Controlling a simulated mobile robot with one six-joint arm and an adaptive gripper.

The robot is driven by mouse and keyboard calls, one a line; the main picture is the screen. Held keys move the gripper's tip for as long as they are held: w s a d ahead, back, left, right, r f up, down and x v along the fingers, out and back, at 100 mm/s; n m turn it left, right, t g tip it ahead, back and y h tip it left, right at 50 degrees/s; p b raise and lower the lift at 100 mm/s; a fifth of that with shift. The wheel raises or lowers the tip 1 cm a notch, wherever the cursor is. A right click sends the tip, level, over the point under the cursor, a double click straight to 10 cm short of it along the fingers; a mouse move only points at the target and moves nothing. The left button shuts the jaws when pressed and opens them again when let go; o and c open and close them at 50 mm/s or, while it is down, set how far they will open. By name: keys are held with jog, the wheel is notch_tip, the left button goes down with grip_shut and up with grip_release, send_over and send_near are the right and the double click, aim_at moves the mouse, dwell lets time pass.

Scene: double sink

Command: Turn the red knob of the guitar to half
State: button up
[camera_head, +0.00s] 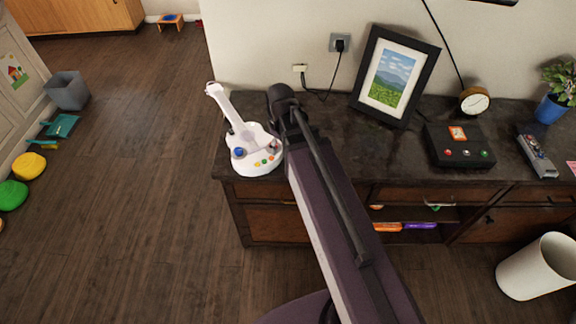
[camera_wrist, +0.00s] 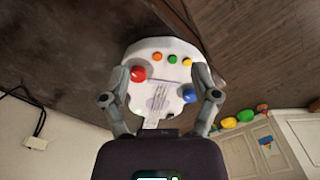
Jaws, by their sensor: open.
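The white toy guitar (camera_head: 246,138) stands at the left end of the dark cabinet top, its neck pointing up and left. In the wrist view the guitar body (camera_wrist: 160,50) fills the upper middle. The red knob (camera_wrist: 138,74) is right beside the left fingertip; I cannot tell if they touch. My gripper (camera_wrist: 161,73) is open, its fingers spread over the body with nothing clamped between them. The blue knob (camera_wrist: 190,94) is close to the right finger.
Small orange, yellow and green buttons (camera_wrist: 172,59) line the guitar's edge. The floor (camera_head: 130,180) at left is mostly clear.

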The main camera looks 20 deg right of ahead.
jog(key=s+f+m+b, duration=0.2)
jog(key=s+m, duration=0.3)
jog(key=s, duration=0.1)
jog(key=shift+s+d+m, duration=0.15)
jog(key=shift+d+m, duration=0.05)
jog(key=shift+m, duration=0.2)
jog(key=shift+f, duration=0.1)
dwell(1.3)
